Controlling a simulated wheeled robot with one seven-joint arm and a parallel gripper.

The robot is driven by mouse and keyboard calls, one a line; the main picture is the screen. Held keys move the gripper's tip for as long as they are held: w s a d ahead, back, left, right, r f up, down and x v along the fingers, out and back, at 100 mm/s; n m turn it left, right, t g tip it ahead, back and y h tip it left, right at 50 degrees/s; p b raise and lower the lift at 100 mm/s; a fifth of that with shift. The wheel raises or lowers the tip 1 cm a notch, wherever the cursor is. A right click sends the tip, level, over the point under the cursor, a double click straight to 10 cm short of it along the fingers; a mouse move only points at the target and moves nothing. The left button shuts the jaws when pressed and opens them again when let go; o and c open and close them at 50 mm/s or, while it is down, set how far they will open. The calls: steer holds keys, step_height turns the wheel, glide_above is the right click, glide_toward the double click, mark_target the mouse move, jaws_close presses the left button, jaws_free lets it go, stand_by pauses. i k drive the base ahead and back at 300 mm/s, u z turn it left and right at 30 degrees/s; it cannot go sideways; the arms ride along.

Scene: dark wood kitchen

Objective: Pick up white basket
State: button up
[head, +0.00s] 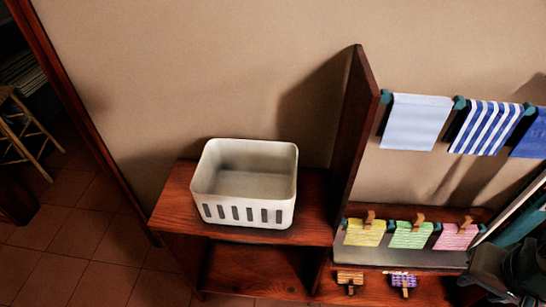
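The white basket (245,184) stands upright on the left end of a low reddish wood shelf unit. It is a rounded rectangular bin with a row of vertical slots along its front, and it looks empty. My gripper (508,272) appears as a dark, partly cut-off shape at the lower right corner. It is well to the right of the basket and apart from it. Its fingers cannot be made out, so I cannot tell whether it is open.
A tall wood upright panel (355,130) rises right of the basket. Beyond it hang blue and white cloths (416,121) and colored cloths (411,234) on pegs. A beige wall is behind. Tiled floor (70,255) is open at left, with a wooden stool (28,130) in the doorway.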

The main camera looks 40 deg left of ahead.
mark_target(241, 183)
steer(key=u, duration=1.9)
steer(key=k, duration=1.3)
steer(key=u, duration=0.75)
steer(key=i, duration=0.75)
steer(key=u, duration=0.75)
steer(key=i, duration=0.95)
steer(key=z, duration=1)
steer(key=i, duration=0.85)
steer(key=z, duration=0.95)
